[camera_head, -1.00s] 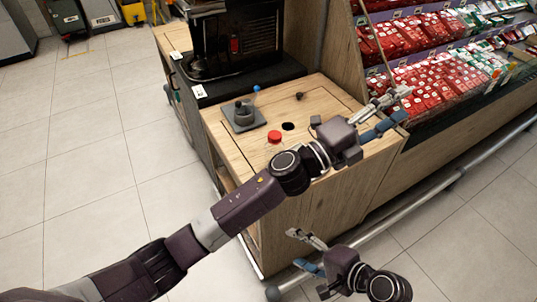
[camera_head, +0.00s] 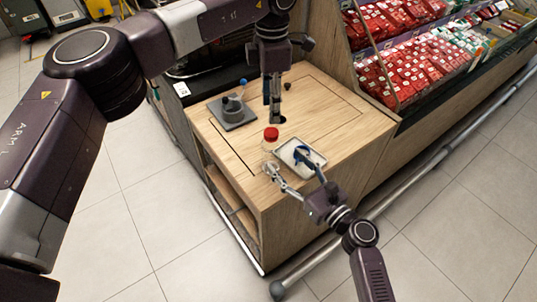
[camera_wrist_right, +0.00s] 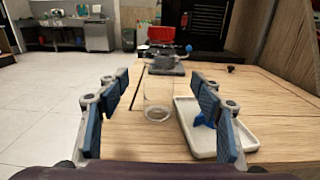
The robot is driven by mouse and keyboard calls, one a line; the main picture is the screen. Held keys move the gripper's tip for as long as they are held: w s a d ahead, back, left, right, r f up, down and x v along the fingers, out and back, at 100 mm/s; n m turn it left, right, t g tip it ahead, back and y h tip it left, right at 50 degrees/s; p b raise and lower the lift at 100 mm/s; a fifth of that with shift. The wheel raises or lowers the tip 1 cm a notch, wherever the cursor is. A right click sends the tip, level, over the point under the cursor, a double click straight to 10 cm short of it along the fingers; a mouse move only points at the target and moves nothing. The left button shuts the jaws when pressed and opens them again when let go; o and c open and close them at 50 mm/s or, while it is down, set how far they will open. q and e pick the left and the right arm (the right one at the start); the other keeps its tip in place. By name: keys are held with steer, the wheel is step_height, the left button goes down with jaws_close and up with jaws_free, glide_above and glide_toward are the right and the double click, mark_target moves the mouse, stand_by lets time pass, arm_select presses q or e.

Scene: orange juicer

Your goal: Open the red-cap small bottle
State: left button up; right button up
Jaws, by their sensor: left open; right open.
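The small bottle stands upright near the front left of the wooden counter. Its red cap (camera_head: 271,133) sits on a clear body (camera_head: 268,146); in the right wrist view the body (camera_wrist_right: 158,100) is see-through and the cap (camera_wrist_right: 161,34) shows above it. My right gripper (camera_head: 289,166) is open at the counter's front edge, pointing at the bottle. In its wrist view the bottle appears between the fingers, farther ahead and apart from them. My left gripper (camera_head: 272,108) is open and points down over the counter, behind the cap in the picture, with nothing seen in it.
A white tray (camera_wrist_right: 226,147) with a blue item (camera_wrist_right: 205,118) lies right of the bottle; it also shows in the head view (camera_head: 286,150). A grey juicer part (camera_head: 233,112) stands behind left. The counter's right side (camera_head: 340,115) is clear. Red packs (camera_head: 425,55) fill shelves.

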mark_target(277, 153)
steer(key=x, duration=0.7)
steer(key=shift+w+a, duration=0.2)
steer(key=shift+w, duration=0.05)
steer(key=shift+c, duration=0.2)
jaws_close()
